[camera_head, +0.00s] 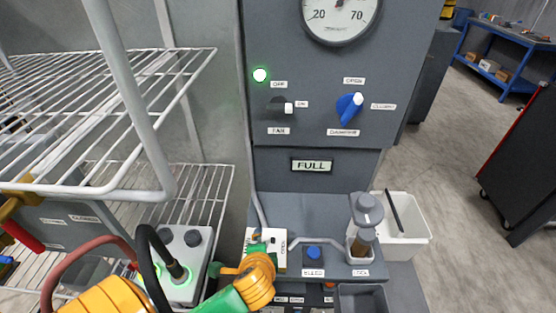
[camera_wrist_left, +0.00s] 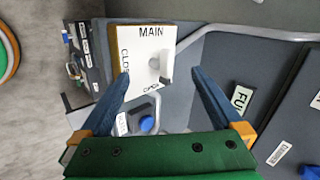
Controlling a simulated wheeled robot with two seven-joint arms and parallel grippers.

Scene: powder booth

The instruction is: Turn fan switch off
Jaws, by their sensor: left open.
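The fan switch (camera_head: 279,107) is a dark knob with a white tip on the grey upright panel in the head view. Its white tip points right, to the ON label; the OFF label is above it. A green lamp (camera_head: 260,75) glows above left of it. My left gripper (camera_wrist_left: 160,75) is open and empty in the wrist view, its two blue fingers apart before the white MAIN plate (camera_wrist_left: 140,50). In the head view my left arm's green and orange wrist is below the panel, well under the switch; its fingers are not clear there. My right gripper does not show.
A blue damper knob (camera_head: 348,106) is right of the fan switch, with a gauge (camera_head: 340,15) above. A FULL display (camera_head: 312,166) is below. A wire rack (camera_head: 90,120) stands left. A capped jar (camera_head: 364,225) and white bin (camera_head: 405,238) are lower right.

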